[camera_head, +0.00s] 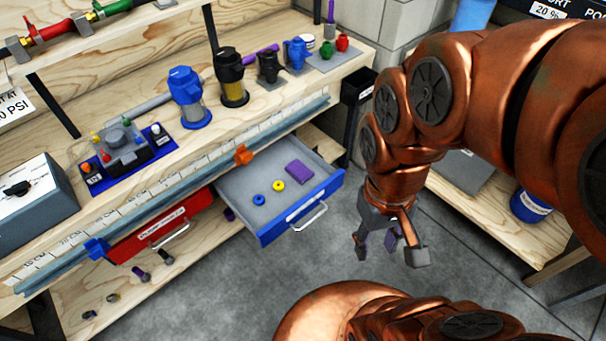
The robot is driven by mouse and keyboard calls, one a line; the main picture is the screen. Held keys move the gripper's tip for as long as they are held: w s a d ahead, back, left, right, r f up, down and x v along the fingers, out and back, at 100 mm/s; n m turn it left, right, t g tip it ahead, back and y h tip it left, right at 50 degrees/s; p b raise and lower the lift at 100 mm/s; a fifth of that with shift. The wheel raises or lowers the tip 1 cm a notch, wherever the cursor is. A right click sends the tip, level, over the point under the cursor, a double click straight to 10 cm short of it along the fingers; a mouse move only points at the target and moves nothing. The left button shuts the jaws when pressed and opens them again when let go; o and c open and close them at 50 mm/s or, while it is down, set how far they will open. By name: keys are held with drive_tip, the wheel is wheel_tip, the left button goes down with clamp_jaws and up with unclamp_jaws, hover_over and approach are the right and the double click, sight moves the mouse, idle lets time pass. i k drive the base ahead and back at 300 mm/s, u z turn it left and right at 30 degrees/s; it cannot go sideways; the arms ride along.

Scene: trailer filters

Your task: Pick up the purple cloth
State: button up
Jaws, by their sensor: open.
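A flat purple cloth (297,172) lies in the right part of an open blue-fronted drawer (236,186). A blue ring (259,200) and a yellow ring (278,186) lie to its left in the same drawer. My gripper (389,252) points down over the grey floor, to the right of the drawer and apart from the cloth. Its fingers are spread. A small purple patch (390,240) shows between the fingers; I cannot tell what it is.
A red drawer (160,229) sits left of the blue one. Filters and valves stand on the wooden bench (280,108) above. An orange clip (243,155) is on the bench's front rail. Another wooden shelf (482,218) stands at right. The floor (350,290) between is clear.

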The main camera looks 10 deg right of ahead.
sight(297, 169)
drive_tip(key=k, duration=0.3)
drive_tip(key=u, duration=0.95)
drive_tip(key=i, duration=0.65)
